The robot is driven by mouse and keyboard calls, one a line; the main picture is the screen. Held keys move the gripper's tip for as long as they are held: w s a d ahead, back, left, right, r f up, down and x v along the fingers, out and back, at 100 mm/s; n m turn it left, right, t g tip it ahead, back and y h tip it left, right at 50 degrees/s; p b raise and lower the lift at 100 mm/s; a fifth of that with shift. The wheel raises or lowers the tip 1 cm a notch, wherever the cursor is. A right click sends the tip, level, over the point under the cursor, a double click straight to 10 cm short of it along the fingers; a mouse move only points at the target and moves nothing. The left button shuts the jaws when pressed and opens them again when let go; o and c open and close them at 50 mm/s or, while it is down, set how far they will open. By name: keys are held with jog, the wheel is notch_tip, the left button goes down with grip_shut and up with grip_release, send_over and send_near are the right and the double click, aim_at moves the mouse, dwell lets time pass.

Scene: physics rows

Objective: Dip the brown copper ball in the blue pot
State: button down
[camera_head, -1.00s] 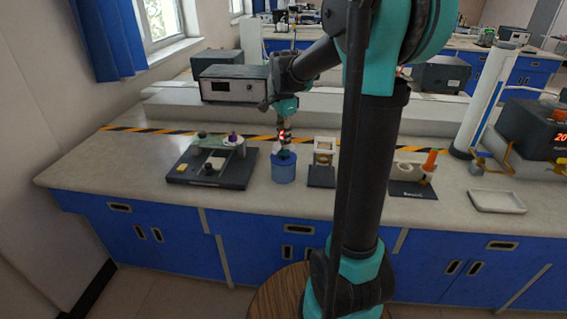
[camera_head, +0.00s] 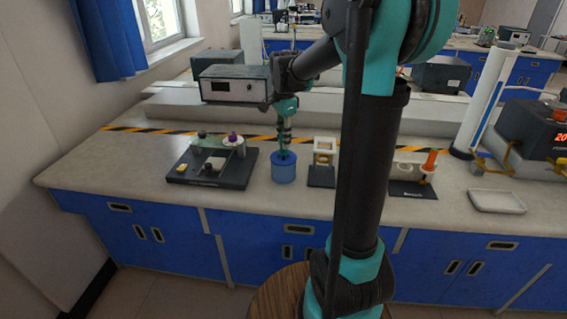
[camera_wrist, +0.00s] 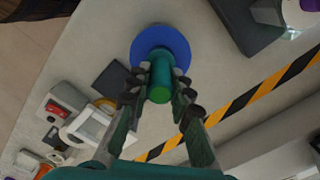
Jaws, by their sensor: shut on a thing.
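The blue pot (camera_head: 283,172) stands on the bench, left of the picture's middle. In the wrist view the pot (camera_wrist: 160,35) shows as a round blue shape just beyond my fingers. My gripper (camera_head: 284,151) points down right above the pot. In the wrist view my gripper (camera_wrist: 160,80) is shut on a green cylinder (camera_wrist: 160,88), which lines up with the pot and covers part of it. I cannot make out the brown copper ball. Whether anything below the cylinder is inside the pot is hidden.
A dark-based apparatus (camera_head: 210,182) stands close to the left of the pot. A small framed stand (camera_head: 322,177) stands close to its right. Farther right are a stand with an orange piece (camera_head: 430,160) and a white tray (camera_head: 496,209). Striped tape (camera_head: 160,131) runs behind.

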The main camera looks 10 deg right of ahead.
jog(key=shift+r, duration=0.15)
jog(key=shift+r, duration=3.65)
